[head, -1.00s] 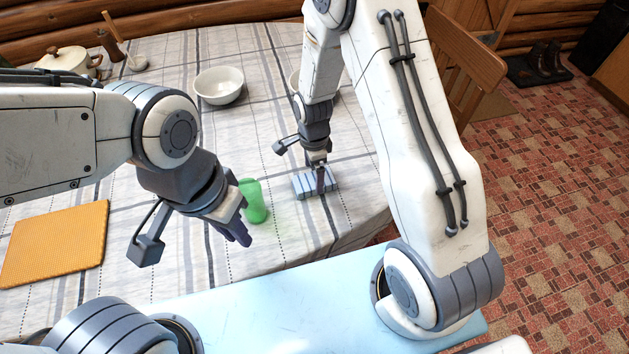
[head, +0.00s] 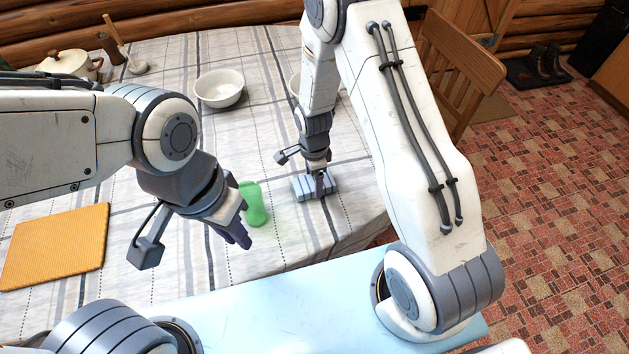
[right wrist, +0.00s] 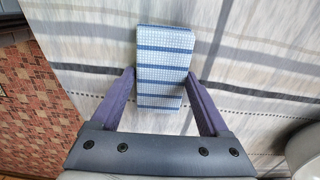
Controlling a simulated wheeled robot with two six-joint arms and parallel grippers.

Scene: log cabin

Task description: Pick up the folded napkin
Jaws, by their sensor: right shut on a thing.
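The folded napkin (head: 305,188), light blue and white with dark blue stripes, is near the right front edge of the table. In the right wrist view the napkin (right wrist: 163,65) lies between the two purple fingers, which touch its sides. My right gripper (head: 320,192) points down and is shut on the napkin. Whether the napkin is clear of the cloth is hard to tell. My left gripper (head: 240,236) hangs over the table's front part, left of the napkin, with nothing seen in it; its finger gap is not clear.
A green object (head: 254,204) stands close beside my left gripper. A white bowl (head: 219,88) sits farther back, with another partly hidden behind my right arm. An orange mat (head: 54,246) lies at left. A pot (head: 68,62) is at the back left. A wooden chair (head: 458,70) stands at right.

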